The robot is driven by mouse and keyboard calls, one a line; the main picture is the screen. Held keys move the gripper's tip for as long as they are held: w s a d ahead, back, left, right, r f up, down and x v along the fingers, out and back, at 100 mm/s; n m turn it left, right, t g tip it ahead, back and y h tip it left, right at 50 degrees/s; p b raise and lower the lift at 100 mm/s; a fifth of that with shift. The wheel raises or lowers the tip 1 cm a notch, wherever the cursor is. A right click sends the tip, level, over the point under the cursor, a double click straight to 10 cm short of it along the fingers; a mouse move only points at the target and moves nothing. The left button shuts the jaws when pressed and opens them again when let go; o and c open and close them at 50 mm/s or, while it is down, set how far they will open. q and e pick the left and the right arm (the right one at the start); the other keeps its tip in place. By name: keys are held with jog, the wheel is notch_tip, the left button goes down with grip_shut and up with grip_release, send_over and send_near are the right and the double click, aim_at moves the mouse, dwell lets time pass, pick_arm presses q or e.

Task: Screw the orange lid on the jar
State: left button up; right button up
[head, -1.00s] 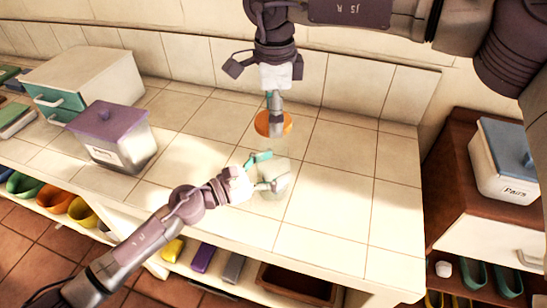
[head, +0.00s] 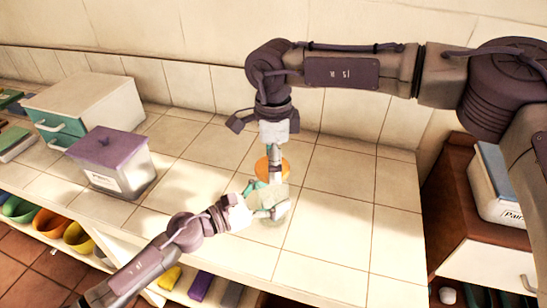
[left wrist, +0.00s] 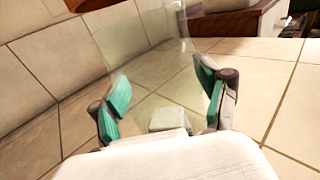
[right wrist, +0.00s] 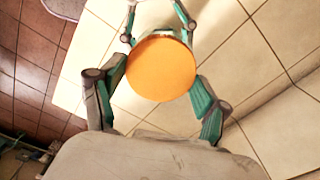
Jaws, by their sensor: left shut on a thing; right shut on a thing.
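The clear glass jar (head: 272,194) stands on the tiled counter in the head view. My left gripper (head: 268,204) is shut around its side, and the see-through glass also shows between its fingers in the left wrist view (left wrist: 150,60). The round orange lid (head: 262,168) is in my right gripper (head: 274,170), which points down from above. In the right wrist view the lid (right wrist: 160,68) lies flat between the teal fingers, with the left gripper's fingers beyond it. The lid is just above the jar's mouth; I cannot tell whether they touch. The lid hides the jar's rim.
A clear box with a purple lid (head: 107,147) and a white drawer unit (head: 85,98) stand left on the counter. A tiled wall is behind. The counter right of the jar (head: 340,220) is clear. A bin with a blue lid (head: 492,190) stands on the brown cabinet at right.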

jog(key=shift+f, duration=0.5)
jog(key=shift+f, duration=0.55)
